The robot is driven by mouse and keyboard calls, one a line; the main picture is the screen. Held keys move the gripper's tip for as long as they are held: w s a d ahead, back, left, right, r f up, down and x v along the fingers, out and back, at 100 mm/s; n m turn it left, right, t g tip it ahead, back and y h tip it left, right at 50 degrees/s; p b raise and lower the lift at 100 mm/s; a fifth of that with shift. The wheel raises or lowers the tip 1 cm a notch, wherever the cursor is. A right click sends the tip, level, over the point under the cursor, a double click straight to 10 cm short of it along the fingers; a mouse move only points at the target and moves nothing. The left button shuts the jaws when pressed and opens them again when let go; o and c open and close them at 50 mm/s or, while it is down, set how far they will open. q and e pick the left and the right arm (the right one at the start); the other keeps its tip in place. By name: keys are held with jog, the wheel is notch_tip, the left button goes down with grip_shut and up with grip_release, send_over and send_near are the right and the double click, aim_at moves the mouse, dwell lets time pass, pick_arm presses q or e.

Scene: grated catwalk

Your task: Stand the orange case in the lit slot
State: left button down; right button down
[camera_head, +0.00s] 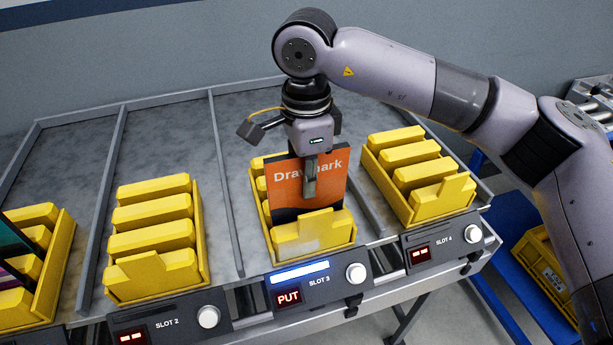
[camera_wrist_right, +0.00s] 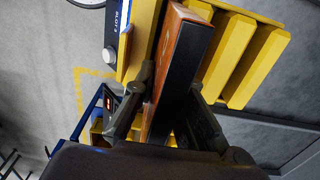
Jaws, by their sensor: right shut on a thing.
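The orange case (camera_head: 325,181) has a dark lower part and white lettering reading like "Draymark". It is upright at the yellow slot 3 rack (camera_head: 343,240), its lower edge behind the rack's front block. The slot 3 panel is lit, with a white bar (camera_head: 300,272) and a red "PUT" display (camera_head: 288,297). My right gripper (camera_head: 310,180) is shut on the case's upper part from above. In the right wrist view the case (camera_wrist_right: 187,65) stands between the two fingers (camera_wrist_right: 165,105), beside yellow dividers. Whether its bottom rests on the rack floor is hidden. My left gripper is not in view.
Yellow racks stand at slot 2 (camera_head: 153,213) and slot 4 (camera_head: 411,154), both without cases. Another rack at the far left (camera_head: 62,262) holds dark and purple cases (camera_head: 15,255). A blue frame with a yellow crate (camera_head: 545,262) is at lower right. The grey shelf behind the racks is bare.

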jog(key=shift+f+b, duration=0.7)
jog(key=shift+f, duration=0.25)
jog(key=c, duration=1.6)
grip_release()
jog(key=shift+o, duration=0.6)
jog(key=o, duration=0.3)
jog(key=shift+r, duration=0.15)
jog(key=shift+r+p, duration=2.1)
jog(key=shift+r, duration=1.75)
